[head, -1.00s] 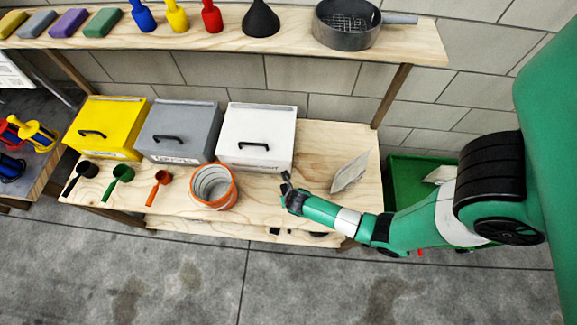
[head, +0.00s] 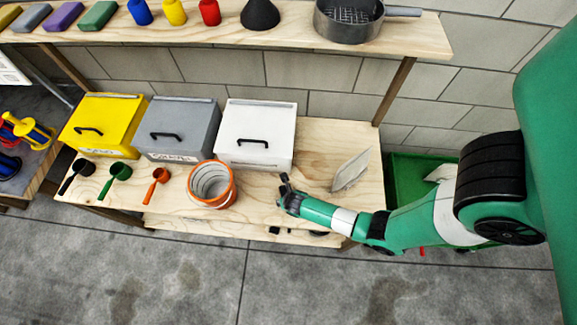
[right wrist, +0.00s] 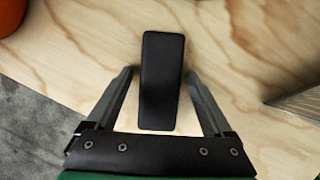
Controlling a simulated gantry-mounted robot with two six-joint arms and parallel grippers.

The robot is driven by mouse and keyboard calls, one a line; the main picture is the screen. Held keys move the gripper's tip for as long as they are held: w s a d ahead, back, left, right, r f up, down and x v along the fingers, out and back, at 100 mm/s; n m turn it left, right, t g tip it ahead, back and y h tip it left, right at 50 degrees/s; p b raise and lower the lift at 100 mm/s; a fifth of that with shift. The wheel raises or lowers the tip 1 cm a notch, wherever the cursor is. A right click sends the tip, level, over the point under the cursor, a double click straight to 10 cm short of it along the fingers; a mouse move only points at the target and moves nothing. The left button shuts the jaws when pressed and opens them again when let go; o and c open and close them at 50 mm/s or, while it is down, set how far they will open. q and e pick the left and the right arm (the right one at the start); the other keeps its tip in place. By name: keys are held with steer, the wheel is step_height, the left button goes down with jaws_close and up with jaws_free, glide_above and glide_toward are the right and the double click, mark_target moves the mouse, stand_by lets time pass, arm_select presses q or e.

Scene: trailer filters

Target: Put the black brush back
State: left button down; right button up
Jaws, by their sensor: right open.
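The black brush, a plain black block, lies on the wooden worktop in the right wrist view (right wrist: 162,85). My right gripper (right wrist: 159,74) is open, with one finger on each side of the brush and a visible gap on both sides. In the head view my right gripper (head: 286,188) is low over the worktop, right of the orange-rimmed bucket; the brush is hard to make out there. Yellow, grey, purple and green blocks (head: 62,16) lie in a row on the upper shelf. My left gripper is not in view.
The bucket (head: 211,186) stands left of my right gripper, with the white lidded bin (head: 255,135) behind it. A grey angled plate (head: 351,170) stands to the right. Bottles, a black funnel (head: 260,15) and a grey pan (head: 350,25) occupy the upper shelf.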

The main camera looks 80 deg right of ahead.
steer(key=shift+r, duration=0.25)
steer(key=p+v, duration=0.5)
steer(key=v, duration=0.6)
steer(key=shift+r+p, duration=0.3)
steer(key=shift+r, duration=0.05)
steer(key=shift+s+a, duration=0.1)
